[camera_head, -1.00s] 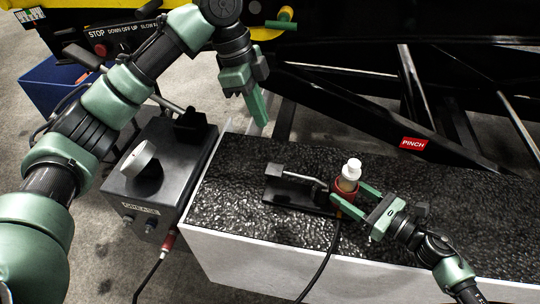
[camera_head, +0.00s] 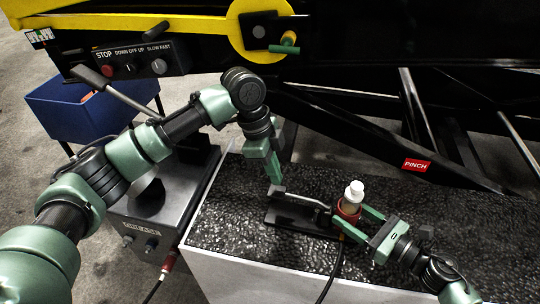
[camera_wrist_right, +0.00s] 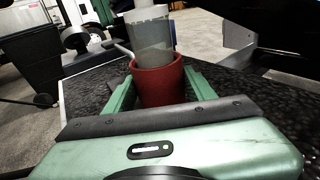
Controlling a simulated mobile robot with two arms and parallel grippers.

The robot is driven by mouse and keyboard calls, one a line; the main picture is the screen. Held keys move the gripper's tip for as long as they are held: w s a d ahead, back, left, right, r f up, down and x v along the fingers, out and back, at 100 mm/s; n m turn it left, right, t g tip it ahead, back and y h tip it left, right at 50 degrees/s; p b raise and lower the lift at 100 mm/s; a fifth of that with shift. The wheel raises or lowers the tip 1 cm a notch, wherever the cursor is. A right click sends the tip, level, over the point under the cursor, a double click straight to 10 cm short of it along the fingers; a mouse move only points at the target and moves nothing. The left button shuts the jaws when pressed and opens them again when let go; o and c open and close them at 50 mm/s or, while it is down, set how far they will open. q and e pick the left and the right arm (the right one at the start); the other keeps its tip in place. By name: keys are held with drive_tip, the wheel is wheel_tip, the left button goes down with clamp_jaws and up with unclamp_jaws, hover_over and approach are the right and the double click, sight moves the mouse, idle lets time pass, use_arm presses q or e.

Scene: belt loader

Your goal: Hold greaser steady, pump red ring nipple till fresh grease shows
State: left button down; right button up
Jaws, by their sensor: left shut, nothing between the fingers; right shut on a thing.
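The greaser (camera_head: 296,218) lies on the black textured top, with a dark base, a lever and a clear, white-capped bottle (camera_head: 353,197) in a red cup (camera_head: 347,212). My right gripper (camera_head: 357,220) is shut on the red cup, one finger on each side; the right wrist view shows the cup (camera_wrist_right: 158,82) between the green fingers. My left gripper (camera_head: 274,175) is shut and empty, pointing down just above the lever's block-shaped end (camera_head: 278,190); I cannot tell whether they touch. I cannot make out a red-ringed nipple.
A grey box (camera_head: 150,232) stands left of the black-topped block (camera_head: 235,205). Behind are the loader's control panel (camera_head: 135,62), a yellow disc (camera_head: 262,28) with a green knob (camera_head: 289,40), and black struts with a red PINCH label (camera_head: 416,166). A blue bin (camera_head: 85,112) is at left.

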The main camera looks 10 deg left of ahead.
use_arm(q)
drive_tip(key=shift+f, duration=1.3)
drive_tip(key=f+h, duration=0.1)
drive_tip(key=f, duration=0.2)
drive_tip(key=a+f+h, duration=0.1)
drive_tip(key=f+h, duration=0.1)
drive_tip(key=shift+a+f, duration=0.2)
drive_tip(key=shift+f, duration=0.4)
use_arm(e)
drive_tip(key=shift+s, duration=0.1)
use_arm(q)
drive_tip(key=shift+s, duration=0.1)
drive_tip(key=shift+a+r, duration=0.2)
drive_tip(key=shift+r, duration=0.2)
drive_tip(key=v, duration=1.3)
drive_tip(key=shift+r, duration=0.2)
